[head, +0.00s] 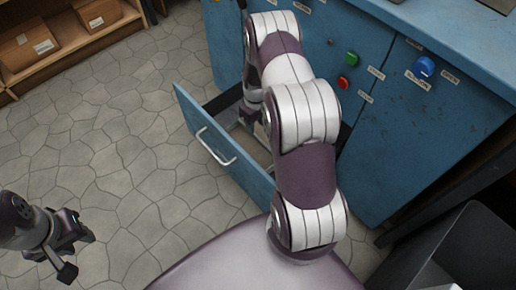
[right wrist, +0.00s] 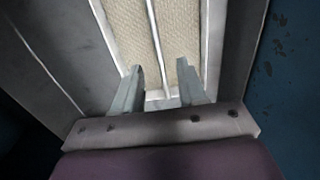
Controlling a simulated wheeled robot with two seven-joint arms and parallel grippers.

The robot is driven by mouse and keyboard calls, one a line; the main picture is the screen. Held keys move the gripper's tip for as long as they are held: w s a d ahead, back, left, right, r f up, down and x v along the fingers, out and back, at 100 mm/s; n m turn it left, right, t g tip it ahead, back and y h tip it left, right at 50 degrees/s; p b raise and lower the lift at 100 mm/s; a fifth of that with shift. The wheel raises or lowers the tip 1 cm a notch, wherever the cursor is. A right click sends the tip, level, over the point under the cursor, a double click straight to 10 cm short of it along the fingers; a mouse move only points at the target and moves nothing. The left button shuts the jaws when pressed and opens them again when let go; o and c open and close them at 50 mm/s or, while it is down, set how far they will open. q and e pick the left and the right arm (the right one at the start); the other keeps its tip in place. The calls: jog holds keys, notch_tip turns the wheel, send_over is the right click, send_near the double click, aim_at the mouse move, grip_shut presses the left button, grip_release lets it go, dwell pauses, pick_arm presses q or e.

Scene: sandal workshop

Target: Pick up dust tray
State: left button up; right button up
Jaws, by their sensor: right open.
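In the right wrist view, what looks like the dust tray (right wrist: 128,24) has a beige, textured surface, pale metal edges and a thin light bar (right wrist: 158,45) along its middle. My right gripper (right wrist: 160,88) is open above it, one finger on each side of the bar; I cannot tell whether they touch. In the head view, my right arm reaches down into the open blue drawer (head: 226,150) and hides most of its inside. My left gripper (head: 78,252) is open and empty over the floor at the lower left.
The drawer's grey side wall (right wrist: 65,55) lies close to the left of my right fingers. The blue cabinet (head: 375,150) carries green, red and blue knobs. A wooden shelf (head: 75,40) with boxes stands at the upper left. A dark bin (head: 455,240) is at the lower right. The stone floor is clear.

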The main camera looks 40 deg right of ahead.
aim_at(258, 137)
jog(key=f+b, duration=0.1)
jog(key=f, duration=0.1)
jog(key=f+b, duration=0.1)
jog(key=f, duration=0.1)
jog(key=f+b, duration=0.1)
jog(key=f, duration=0.1)
jog(key=shift+s+d+b, duration=0.15)
jog(key=shift+s+b, duration=0.15)
jog(key=shift+s, duration=0.05)
jog(key=shift+f, duration=0.35)
jog(key=shift+r, duration=0.2)
grip_shut()
